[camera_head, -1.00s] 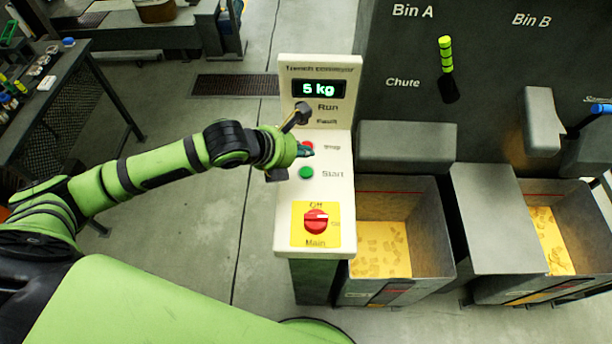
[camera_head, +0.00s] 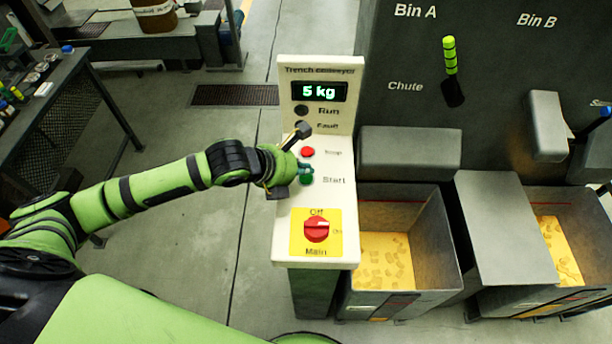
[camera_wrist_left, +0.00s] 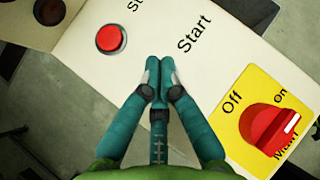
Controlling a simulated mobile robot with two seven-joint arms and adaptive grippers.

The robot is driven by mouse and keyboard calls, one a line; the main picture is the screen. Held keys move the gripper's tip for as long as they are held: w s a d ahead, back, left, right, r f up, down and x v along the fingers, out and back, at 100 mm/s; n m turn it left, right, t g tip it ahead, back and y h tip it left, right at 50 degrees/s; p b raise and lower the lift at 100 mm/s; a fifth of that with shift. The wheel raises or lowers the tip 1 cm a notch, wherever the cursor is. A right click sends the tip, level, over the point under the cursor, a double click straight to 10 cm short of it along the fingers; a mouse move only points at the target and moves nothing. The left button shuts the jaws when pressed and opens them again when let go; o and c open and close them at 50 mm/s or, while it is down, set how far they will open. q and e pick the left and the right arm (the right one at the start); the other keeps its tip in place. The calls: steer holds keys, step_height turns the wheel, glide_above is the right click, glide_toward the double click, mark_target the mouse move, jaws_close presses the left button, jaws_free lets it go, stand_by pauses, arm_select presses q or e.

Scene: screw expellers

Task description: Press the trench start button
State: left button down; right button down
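The green start button (camera_head: 306,180) is on the white trench conveyor panel (camera_head: 330,185), left of the word "Start". My left gripper (camera_head: 305,170) is right at this button and partly covers it in the head view. In the left wrist view its two teal fingertips (camera_wrist_left: 158,72) are together with nothing between them. They point at the panel beside "Start" and hide the green button. I cannot tell whether they touch it. My right gripper is not in view.
The red stop button (camera_head: 308,152) sits just above the start button; it also shows in the wrist view (camera_wrist_left: 110,39). The red main switch (camera_head: 316,229) on its yellow plate is below. The display (camera_head: 319,91) reads 5 kg. Bin A (camera_head: 440,235) stands to the right.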

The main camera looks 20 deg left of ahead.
mark_target(303, 180)
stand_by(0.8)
arm_select(q)
steer(key=shift+f, duration=0.4)
steer(key=shift+f, duration=0.5)
stand_by(0.7)
steer(key=shift+r, duration=0.1)
steer(key=shift+r+p, duration=0.75)
steer(key=shift+r, duration=0.1)
step_height(303, 180, up, 5)
steer(key=p, duration=0.5)
